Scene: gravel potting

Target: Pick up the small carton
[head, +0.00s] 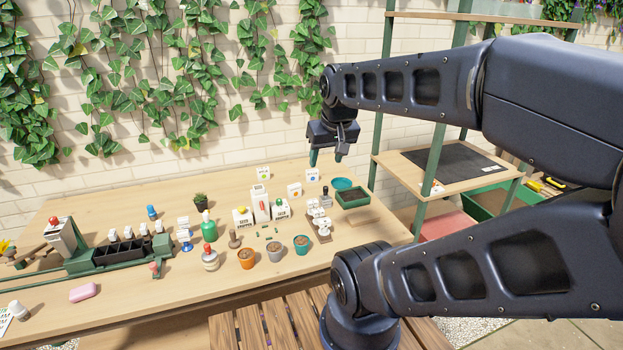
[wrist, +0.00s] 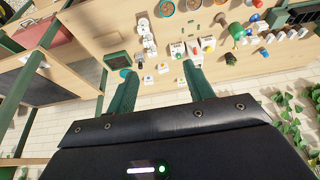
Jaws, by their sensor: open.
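Several small white cartons stand on the wooden table; I cannot tell which one the task means. One with a yellow-green mark (head: 263,173) is at the back, one with an orange mark (head: 295,190) is in front of it, and another (head: 312,175) is to the right. My gripper (head: 325,162) is open and empty, pointing down above the table's back right part. In the wrist view its green fingers (wrist: 160,72) are spread, with small cartons (wrist: 163,68) showing in the gap, below and apart from them.
A teal bowl (head: 342,183) and a dark green tray (head: 353,198) stand right of the cartons. A green-framed shelf (head: 440,165) is at the right; the ivy-covered wall is behind.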

